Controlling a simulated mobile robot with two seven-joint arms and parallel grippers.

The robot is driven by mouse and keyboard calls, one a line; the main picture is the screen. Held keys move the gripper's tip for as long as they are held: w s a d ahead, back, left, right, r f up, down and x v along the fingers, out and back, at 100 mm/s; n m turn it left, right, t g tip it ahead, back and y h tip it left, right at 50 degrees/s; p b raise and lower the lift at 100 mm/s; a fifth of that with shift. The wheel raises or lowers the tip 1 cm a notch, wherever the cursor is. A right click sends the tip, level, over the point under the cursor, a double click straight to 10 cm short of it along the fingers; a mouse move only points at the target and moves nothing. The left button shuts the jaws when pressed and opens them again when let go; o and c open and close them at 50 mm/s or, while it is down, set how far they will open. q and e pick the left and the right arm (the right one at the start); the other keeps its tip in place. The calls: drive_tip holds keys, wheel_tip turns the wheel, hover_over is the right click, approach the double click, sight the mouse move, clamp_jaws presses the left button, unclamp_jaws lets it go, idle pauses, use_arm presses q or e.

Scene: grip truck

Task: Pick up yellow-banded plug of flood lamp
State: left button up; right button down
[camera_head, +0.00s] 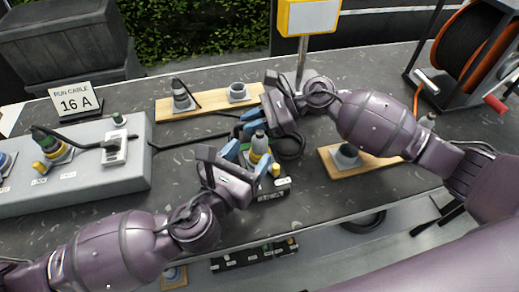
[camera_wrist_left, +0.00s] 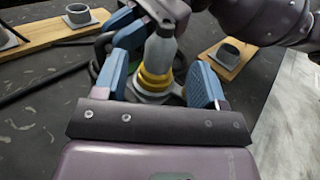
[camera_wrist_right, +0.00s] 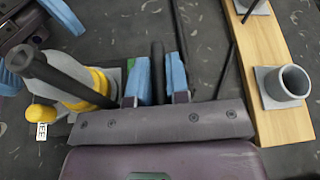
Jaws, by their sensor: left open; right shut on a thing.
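The grey plug with a yellow band (camera_head: 259,144) stands upright in a socket on a small dark box (camera_head: 268,189). In the left wrist view the plug (camera_wrist_left: 158,60) stands between the spread blue fingers of my left gripper (camera_wrist_left: 158,80), with gaps beside it. My left gripper (camera_head: 247,158) is open around the plug. My right gripper (camera_head: 246,122) is just behind the plug. In the right wrist view its fingers are shut on a black cable (camera_wrist_right: 157,62), and the plug (camera_wrist_right: 90,88) is to their left. The cable's full path is partly hidden.
A wooden board (camera_head: 208,102) with a plug and a grey socket lies behind. Another board (camera_head: 335,165) with a socket lies right. A grey outlet box (camera_head: 100,172) with plugs stands left, near a "16 A" sign (camera_head: 75,101). A cable reel (camera_head: 470,50) stands at far right.

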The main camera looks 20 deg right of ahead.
sight(256, 147)
use_arm(q)
drive_tip(key=shift+x, duration=2.25)
drive_tip(key=c, duration=1.1)
drive_tip(key=shift+o, duration=0.2)
wheel_tip(256, 147, up, 10)
drive_tip(key=shift+r, duration=0.1)
use_arm(e)
drive_tip(key=c, duration=1)
unclamp_jaws()
